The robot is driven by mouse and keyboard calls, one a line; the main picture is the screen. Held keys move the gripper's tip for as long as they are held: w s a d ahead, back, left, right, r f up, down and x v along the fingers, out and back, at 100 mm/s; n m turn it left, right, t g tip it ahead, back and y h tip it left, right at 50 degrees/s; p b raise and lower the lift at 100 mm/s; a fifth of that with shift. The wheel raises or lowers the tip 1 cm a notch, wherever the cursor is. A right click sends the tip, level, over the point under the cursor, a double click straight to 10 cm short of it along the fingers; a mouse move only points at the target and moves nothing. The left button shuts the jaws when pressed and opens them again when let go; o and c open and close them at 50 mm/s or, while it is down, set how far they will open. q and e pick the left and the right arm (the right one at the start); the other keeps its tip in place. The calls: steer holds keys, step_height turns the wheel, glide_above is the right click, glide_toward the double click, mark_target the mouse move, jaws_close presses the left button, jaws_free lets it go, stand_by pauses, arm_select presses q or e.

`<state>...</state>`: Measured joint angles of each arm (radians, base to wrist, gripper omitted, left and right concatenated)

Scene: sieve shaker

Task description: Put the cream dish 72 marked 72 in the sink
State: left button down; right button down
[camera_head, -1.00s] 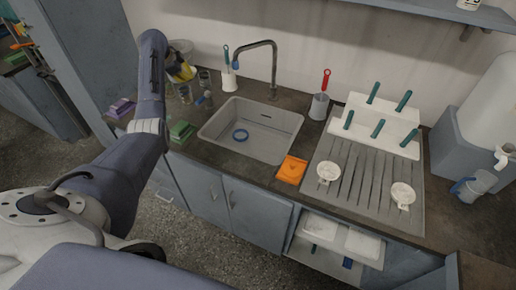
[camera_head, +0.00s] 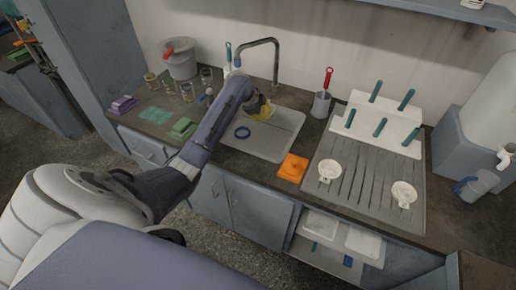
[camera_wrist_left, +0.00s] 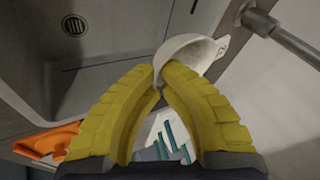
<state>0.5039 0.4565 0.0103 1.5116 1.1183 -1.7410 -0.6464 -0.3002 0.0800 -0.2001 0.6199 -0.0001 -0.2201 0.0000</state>
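The cream dish (camera_wrist_left: 188,55) shows in the left wrist view at the tips of my yellow fingers, tilted, with a dark marking on its side that I cannot read. My left gripper (camera_wrist_left: 160,82) is shut on its rim. In the head view my left gripper (camera_head: 264,110) is over the back part of the sink (camera_head: 268,142); the arm hides much of the basin and the dish is hardly visible there. The sink's drain (camera_wrist_left: 75,25) shows in the left wrist view. My right gripper is not in view.
A blue ring (camera_head: 242,132) lies in the sink. The tap (camera_head: 275,62) arches behind it.

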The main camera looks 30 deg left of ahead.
mark_target(268, 150)
arm_select(q)
steer(key=f, duration=1.3)
steer(key=d+f, duration=0.1)
steer(key=f, duration=0.6)
steer(key=shift+f, duration=0.2)
steer(key=shift+f, duration=0.1)
steer(key=c, duration=2)
jaws_free()
steer(key=shift+o, duration=0.6)
steer(key=shift+s, duration=0.1)
steer(key=v, duration=1.2)
